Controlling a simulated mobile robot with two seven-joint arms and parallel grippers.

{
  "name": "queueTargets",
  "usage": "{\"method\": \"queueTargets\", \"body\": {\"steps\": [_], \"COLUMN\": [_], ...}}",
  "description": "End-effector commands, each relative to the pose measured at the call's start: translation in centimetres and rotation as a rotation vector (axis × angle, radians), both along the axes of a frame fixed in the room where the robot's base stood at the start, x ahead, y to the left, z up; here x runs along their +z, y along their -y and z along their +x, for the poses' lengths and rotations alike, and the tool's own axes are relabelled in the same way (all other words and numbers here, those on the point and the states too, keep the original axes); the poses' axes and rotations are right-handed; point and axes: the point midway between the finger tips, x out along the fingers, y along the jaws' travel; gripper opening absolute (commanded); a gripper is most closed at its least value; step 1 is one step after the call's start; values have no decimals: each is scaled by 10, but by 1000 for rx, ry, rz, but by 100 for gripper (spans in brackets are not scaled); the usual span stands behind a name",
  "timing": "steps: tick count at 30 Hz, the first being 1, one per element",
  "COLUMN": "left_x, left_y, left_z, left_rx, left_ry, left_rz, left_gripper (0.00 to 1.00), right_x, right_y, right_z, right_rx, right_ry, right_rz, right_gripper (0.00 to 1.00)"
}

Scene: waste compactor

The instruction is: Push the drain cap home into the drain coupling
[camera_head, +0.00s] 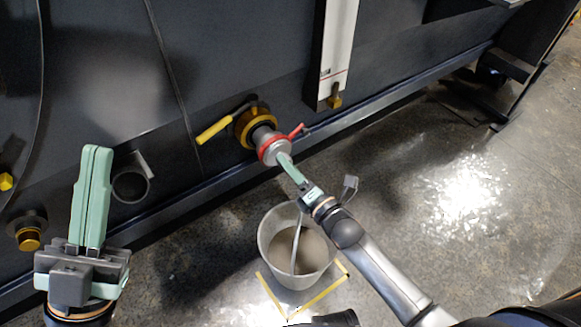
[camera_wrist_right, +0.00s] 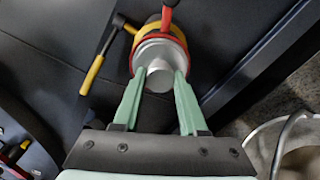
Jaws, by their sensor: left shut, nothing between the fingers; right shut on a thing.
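The drain cap (camera_head: 273,150) is a grey disc with a central stub and a red band. It sits in front of the brass drain coupling (camera_head: 245,124) on the dark machine wall; I cannot tell how far it is seated. The cap faces me in the right wrist view (camera_wrist_right: 150,52), with brass (camera_wrist_right: 153,18) partly hidden behind it. My right gripper (camera_head: 283,158) is shut on the cap's stub, one finger on each side in the right wrist view (camera_wrist_right: 160,74). My left gripper (camera_head: 97,150) is shut and empty, pointing up at the far left, away from the cap.
A yellow-handled lever (camera_head: 213,131) sticks out left of the coupling and a red lever (camera_head: 297,130) right of it. A bucket (camera_head: 268,245) with a hoop handle stands on the floor below, near yellow floor tape (camera_head: 325,292). The floor at right is clear.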

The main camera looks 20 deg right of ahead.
Motion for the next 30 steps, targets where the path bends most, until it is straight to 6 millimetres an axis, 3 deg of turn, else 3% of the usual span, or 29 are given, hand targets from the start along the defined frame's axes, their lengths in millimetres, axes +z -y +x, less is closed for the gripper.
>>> {"method": "queueTargets", "body": {"steps": [10,11,19,25,30], "left_x": [0,0,0,0,0], "left_y": [0,0,0,0,0], "left_z": [0,0,0,0,0], "left_rx": [0,0,0,0,0], "left_ry": [0,0,1,1,1], "left_rz": [0,0,0,0,0], "left_gripper": [0,0,0,0,0], "right_x": [2,2,1,1,-1], "right_y": [-1,-1,-1,-1,0], "right_z": [2,2,2,1,1], "right_rx": [0,0,0,0,0], "right_ry": [3,3,1,0,-2], "right_rz": [1,1,0,0,-1], "right_gripper": [0,43,74,76,91]}}
